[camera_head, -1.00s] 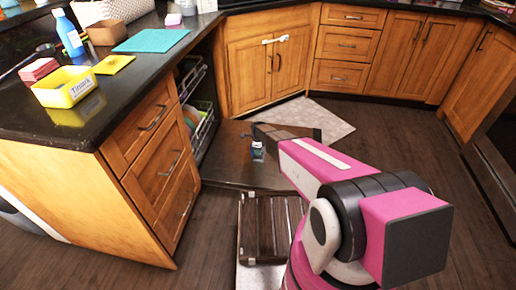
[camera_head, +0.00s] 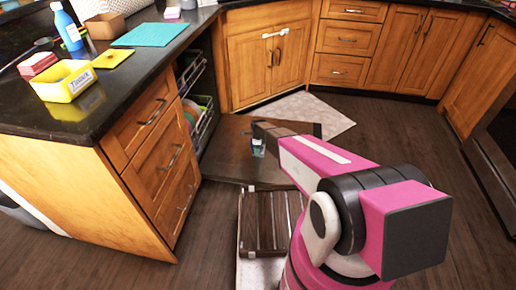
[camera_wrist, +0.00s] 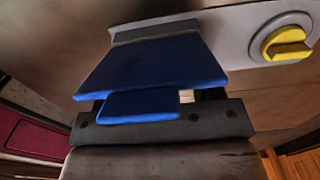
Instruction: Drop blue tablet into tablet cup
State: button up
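My gripper (camera_head: 259,136) is low over a dark open door panel (camera_head: 225,160), right at a small pale-and-blue fitting (camera_head: 258,151) on it. In the wrist view, a large blue flap-like piece (camera_wrist: 155,68) with a grey top edge fills the middle, beside a yellow knob (camera_wrist: 287,43) on a pale plate. It seems to be part of the tablet cup. A smaller blue block (camera_wrist: 138,106), perhaps the blue tablet, overlaps its lower edge, close to my dark gripper body. My fingertips and the cup's inside are hidden, so I cannot tell whether the block is gripped.
The counter at left carries a yellow labelled box (camera_head: 66,82), its yellow lid (camera_head: 109,58), a blue bottle (camera_head: 67,27) and a teal mat (camera_head: 150,34). A slatted rack (camera_head: 265,222) lies in front of the panel. Open racks stand at the cabinet's side. The floor at right is clear.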

dwell(0.3)
notch_tip(320, 180, up, 11)
jog(key=shift+f, duration=0.1)
dwell(0.4)
dwell(0.5)
jog(key=s+d+r+n, duration=0.5)
jog(key=s+r+n, duration=0.1)
jog(key=s+r, duration=0.3)
jog(key=s+d+r+n, duration=0.6)
jog(key=s+r, duration=0.3)
jog(key=s, duration=0.3)
jog(key=s+d+r+n, duration=0.5)
jog(key=s+r+n, duration=0.3)
jog(key=s+r, duration=0.1)
jog(key=shift+s+d, duration=0.3)
jog(key=shift+s, duration=0.6)
